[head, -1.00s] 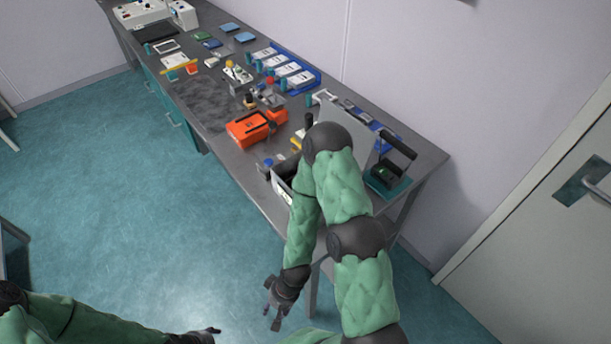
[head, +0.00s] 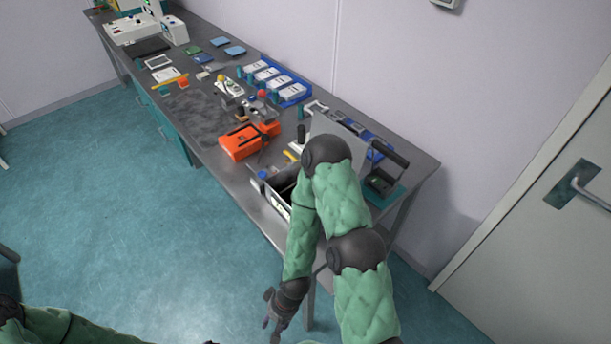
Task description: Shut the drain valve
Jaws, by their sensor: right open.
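I cannot tell for certain which part is the drain valve. On the bench, a small fitting with a yellow knob (head: 221,78) and one with a red knob (head: 262,94) stand near the middle, too small to make out as open or shut. My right gripper (head: 273,331) is open and empty. It points down in front of the bench's near end, below the top and apart from everything. My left arm is at the bottom left; only a dark sliver of my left gripper (head: 211,342) shows at the bottom edge.
The grey bench (head: 190,112) runs from back left to the right. An orange case (head: 240,143), an open box (head: 277,199) partly behind my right arm, and a blue tray (head: 294,93) stand on it. White machines (head: 133,28) are at the far end. The floor (head: 95,215) at left is clear.

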